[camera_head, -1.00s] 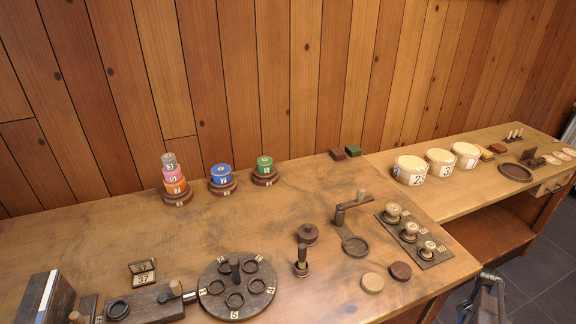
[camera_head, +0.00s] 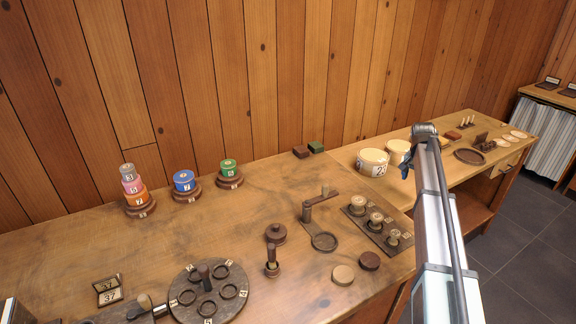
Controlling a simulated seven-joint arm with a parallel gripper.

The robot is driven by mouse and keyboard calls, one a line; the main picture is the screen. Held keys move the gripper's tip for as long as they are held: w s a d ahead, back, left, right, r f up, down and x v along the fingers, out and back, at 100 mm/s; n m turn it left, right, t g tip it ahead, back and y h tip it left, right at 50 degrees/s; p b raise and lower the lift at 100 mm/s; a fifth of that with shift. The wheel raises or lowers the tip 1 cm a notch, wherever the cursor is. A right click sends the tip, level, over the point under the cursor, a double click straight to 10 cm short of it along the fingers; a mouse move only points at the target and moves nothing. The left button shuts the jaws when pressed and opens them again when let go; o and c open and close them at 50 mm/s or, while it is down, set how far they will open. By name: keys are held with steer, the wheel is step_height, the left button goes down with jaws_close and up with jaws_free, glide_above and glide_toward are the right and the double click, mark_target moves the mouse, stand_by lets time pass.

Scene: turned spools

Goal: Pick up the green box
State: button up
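A small dark green box (camera_head: 316,147) sits at the back of the wooden workbench, close to the plank wall. A brown box (camera_head: 300,152) of similar size is just left of it. My arm rises at the right side of the picture, well to the right of the green box and apart from it. Its dark top joint is in front of the far counter. I cannot make out gripper fingers in this view.
Labelled spools, including a green one (camera_head: 229,168), stand on brown bases at the back left. A crank stand (camera_head: 307,207) and a knob board (camera_head: 377,227) are in front of the boxes. A round tray (camera_head: 208,293) is front left. Cream drums (camera_head: 373,162) stand right.

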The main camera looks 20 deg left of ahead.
steer(key=a+r+n+y, duration=0.1)
steer(key=a+r+n, duration=0.15)
steer(key=a, duration=0.55)
steer(key=a+r+n, duration=0.1)
steer(key=a+r, duration=0.2)
steer(key=a, duration=0.5)
steer(key=n+y, duration=0.4)
steer(key=n, duration=0.9)
glide_toward(228, 163)
steer(key=shift+t, duration=0.3)
steer(key=x, duration=1)
steer(key=shift+s+f, duration=0.15)
steer(key=shift+f, duration=0.15)
steer(key=c, duration=1.1)
steer(key=shift+r, duration=0.1)
